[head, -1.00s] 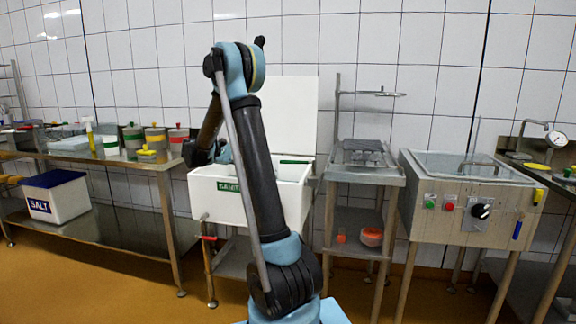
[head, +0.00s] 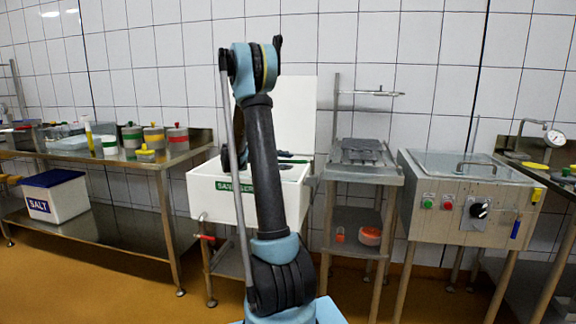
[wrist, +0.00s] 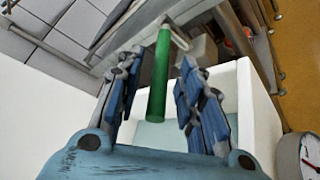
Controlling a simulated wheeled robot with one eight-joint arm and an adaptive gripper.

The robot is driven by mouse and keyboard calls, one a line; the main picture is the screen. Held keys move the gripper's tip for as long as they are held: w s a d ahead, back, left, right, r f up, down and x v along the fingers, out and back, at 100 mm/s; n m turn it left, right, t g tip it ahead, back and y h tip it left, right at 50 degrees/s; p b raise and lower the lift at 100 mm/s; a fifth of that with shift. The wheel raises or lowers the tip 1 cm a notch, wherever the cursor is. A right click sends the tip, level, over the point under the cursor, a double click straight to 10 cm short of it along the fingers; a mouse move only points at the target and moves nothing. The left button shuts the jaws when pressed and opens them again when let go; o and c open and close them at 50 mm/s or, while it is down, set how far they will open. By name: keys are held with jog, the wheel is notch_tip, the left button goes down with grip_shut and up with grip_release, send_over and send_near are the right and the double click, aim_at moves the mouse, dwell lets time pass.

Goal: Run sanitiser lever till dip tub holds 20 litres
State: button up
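The dip tub (head: 207,199) is a white box on a metal stand, with a green label on its front partly hidden by my arm. Its white lid stands raised behind it. A green lever handle (head: 294,161) shows at the tub's back edge, and in the wrist view it is a green bar (wrist: 158,80). My gripper (wrist: 160,62) is open, with a blue-padded finger on either side of the bar and gaps visible between. In the head view my gripper is mostly hidden behind my arm. The liquid level cannot be read.
A red tap (head: 207,238) sits low on the tub's left front. A round dial (wrist: 299,156) shows at the wrist view's lower right. A metal stand (head: 365,177) and a vat with buttons (head: 470,210) stand to the right, a steel bench (head: 150,165) to the left.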

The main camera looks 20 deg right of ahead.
jog(key=shift+x, duration=1.2)
jog(key=shift+c, duration=0.6)
